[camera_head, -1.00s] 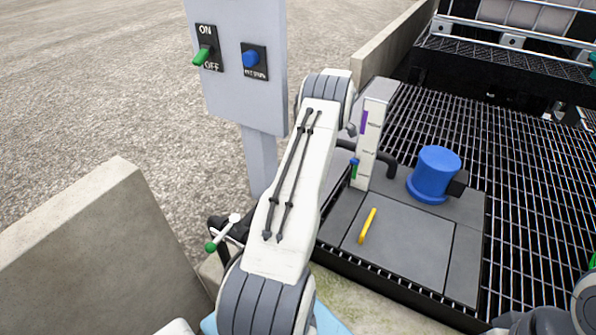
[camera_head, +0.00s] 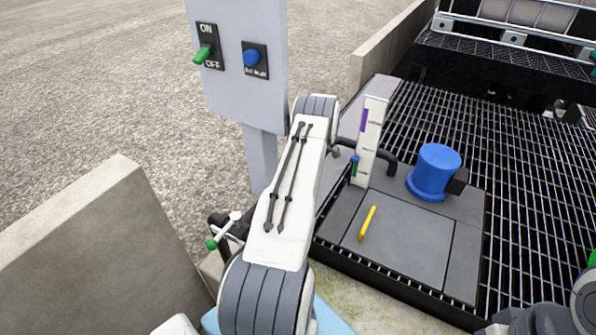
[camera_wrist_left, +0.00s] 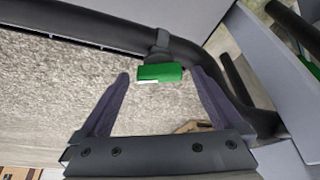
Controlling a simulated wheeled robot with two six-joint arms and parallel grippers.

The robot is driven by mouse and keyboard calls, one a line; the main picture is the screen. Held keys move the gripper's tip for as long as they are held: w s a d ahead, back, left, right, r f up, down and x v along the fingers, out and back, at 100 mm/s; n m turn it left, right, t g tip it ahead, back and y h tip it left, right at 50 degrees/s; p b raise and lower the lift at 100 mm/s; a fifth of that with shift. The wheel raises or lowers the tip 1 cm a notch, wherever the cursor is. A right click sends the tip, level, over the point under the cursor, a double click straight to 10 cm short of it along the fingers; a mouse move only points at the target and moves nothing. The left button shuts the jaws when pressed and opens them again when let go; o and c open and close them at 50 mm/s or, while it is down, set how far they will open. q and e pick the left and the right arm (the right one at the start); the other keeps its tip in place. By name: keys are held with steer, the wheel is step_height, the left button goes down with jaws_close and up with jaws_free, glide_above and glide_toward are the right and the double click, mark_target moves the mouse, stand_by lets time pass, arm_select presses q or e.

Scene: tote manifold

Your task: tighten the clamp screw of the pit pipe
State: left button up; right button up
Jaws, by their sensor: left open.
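In the left wrist view a dark pipe (camera_wrist_left: 90,27) runs across the top, with a dark clamp (camera_wrist_left: 159,50) around it. A bright green screw head (camera_wrist_left: 160,73) sticks out from the clamp. My left gripper (camera_wrist_left: 160,76) is open, its two dark fingers apart, with the green head between the fingertips in the picture. I see a gap on both sides and cannot tell how deep the head lies. In the head view my left arm hides the gripper and the clamp. My right gripper is not in view.
A grey post panel (camera_head: 235,95) with a green switch and blue knob stands behind my left arm. A white gauge board (camera_head: 369,140), blue motor (camera_head: 435,172) and yellow handle (camera_head: 367,223) sit on grey plates. A lever with a green tip (camera_head: 212,244) stands left, near a concrete wall (camera_head: 105,235).

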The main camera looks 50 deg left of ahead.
arm_select(q)
steer(key=c, duration=1.4)
steer(key=shift+s+m+t+y, duration=0.1)
steer(key=shift+m+t+y, duration=0.35)
steer(key=shift+m, duration=1.15)
steer(key=shift+h, duration=0.25)
steer(key=o, duration=1.4)
steer(key=shift+d, duration=0.1)
steer(key=v, duration=1)
steer(key=shift+r+b, duration=0.2)
steer(key=shift+b, duration=0.2)
steer(key=shift+d, duration=0.2)
